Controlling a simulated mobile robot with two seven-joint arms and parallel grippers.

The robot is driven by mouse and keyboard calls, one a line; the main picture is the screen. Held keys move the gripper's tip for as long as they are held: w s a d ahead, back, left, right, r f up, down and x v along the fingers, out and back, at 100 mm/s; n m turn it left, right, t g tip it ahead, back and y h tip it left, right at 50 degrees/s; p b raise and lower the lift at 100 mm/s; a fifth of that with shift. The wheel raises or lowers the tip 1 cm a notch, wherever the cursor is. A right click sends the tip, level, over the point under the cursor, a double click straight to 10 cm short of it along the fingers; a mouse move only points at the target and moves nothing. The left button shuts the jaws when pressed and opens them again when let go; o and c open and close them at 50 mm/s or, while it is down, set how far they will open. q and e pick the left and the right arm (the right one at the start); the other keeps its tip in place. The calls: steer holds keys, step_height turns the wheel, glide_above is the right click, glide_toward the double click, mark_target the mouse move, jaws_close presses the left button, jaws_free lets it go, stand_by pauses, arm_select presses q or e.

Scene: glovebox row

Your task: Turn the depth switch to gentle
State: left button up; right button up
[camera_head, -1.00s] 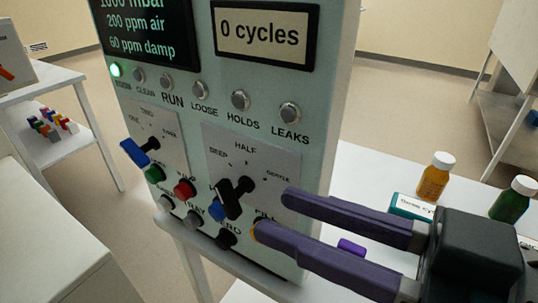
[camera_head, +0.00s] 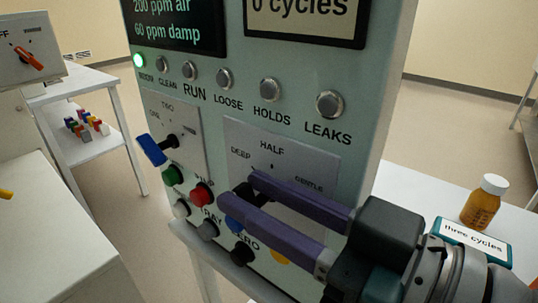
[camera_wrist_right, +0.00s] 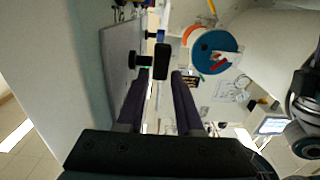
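The depth switch (camera_head: 243,189) is a black knob with a bar handle on a pale plate marked DEEP, HALF and GENTLE. In the head view my right gripper's purple fingers (camera_head: 239,188) cover most of it, so its pointing direction is hidden. In the right wrist view the black handle (camera_wrist_right: 161,62) stands at the fingertips, between the two fingers (camera_wrist_right: 164,78). A gap shows between the fingers, and they do not look closed on the handle. My left gripper is out of view.
A blue-handled switch (camera_head: 152,150) sits left on the panel. Red (camera_head: 202,194) and green (camera_head: 172,175) buttons lie below it. An amber bottle (camera_head: 482,203) and a box marked "three cycles" (camera_head: 470,242) stand on the white table at right.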

jaws_close()
stand_by(0.3)
steer(key=t+y+b, duration=0.1)
steer(key=b, duration=0.3)
steer(key=f+t+y+b, duration=0.1)
steer(key=y+b, duration=0.1)
steer(key=b, duration=0.2)
steer(key=shift+s+d+f+b, duration=0.1)
steer(key=shift+d+f+b, duration=0.1)
steer(key=shift+b, duration=0.15)
steer(key=shift+r+b, duration=0.25)
steer(key=shift+b, duration=0.1)
steer(key=shift+r, duration=0.1)
